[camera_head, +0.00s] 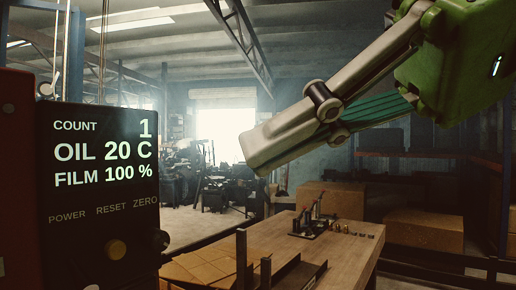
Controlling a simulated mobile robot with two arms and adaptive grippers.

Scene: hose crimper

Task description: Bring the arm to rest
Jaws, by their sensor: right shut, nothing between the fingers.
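My right gripper (264,150) reaches in from the upper right, with a green body and long pale metal fingers pointing down and left. Its fingers are together with nothing held between them. It hangs in the air above the wooden bench and touches nothing that I can see. My left gripper is not in view. The dark control panel (80,232) of the machine stands at the left, apart from the fingertips. Its display reads COUNT 1, OIL 20 C and FILM 100 %.
A wooden bench (345,250) lies below the gripper, with a small rack of upright tools (312,224) and small parts on it. Dark metal uprights (241,258) stand at its near end. Cardboard boxes (425,233) sit behind it. Air between panel and gripper is free.

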